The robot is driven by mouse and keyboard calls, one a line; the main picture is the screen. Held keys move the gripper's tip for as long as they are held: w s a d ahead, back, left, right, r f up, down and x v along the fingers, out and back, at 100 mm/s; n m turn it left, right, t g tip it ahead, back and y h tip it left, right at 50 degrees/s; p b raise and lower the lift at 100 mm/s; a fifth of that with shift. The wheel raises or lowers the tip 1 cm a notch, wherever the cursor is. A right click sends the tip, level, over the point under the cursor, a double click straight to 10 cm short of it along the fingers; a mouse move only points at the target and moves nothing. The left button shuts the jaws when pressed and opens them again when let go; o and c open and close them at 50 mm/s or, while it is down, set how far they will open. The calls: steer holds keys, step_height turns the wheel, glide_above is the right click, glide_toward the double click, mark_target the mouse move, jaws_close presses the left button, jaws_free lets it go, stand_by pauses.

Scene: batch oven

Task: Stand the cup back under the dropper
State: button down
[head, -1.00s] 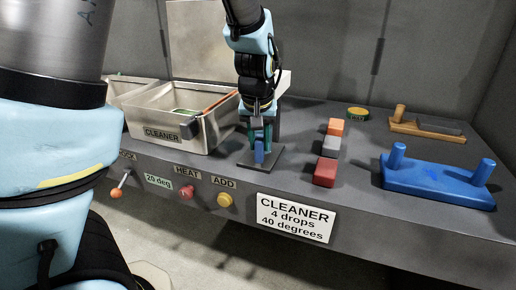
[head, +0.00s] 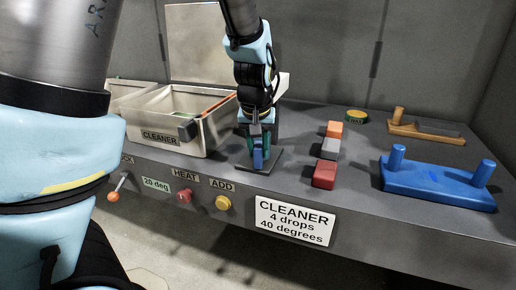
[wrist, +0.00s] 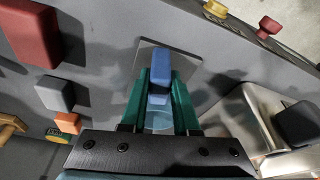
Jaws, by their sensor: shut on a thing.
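The cup's blue block-shaped grip (wrist: 160,68) stands between the green fingers of my gripper (wrist: 160,85) in the wrist view. A pale bluish, see-through part of the cup shows below it, mostly hidden by the gripper. In the head view my gripper (head: 257,148) is shut on the cup (head: 258,159), low over the dark square base plate (head: 268,168). Whether the cup touches the plate cannot be told. The dropper stand (head: 281,86) is behind my gripper and mostly hidden; its spout is not visible.
The open CLEANER bin (head: 172,139) stands close on the left. Orange, grey and red blocks (head: 323,174) form a row on the right, with a blue two-post holder (head: 436,183) beyond. The HEAT (head: 184,196) and ADD (head: 223,202) buttons sit on the front face.

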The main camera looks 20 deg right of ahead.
steer(key=shift+f, duration=0.15)
steer(key=c, duration=0.6)
jaws_free()
steer(key=v, duration=1.1)
steer(key=shift+b, duration=0.4)
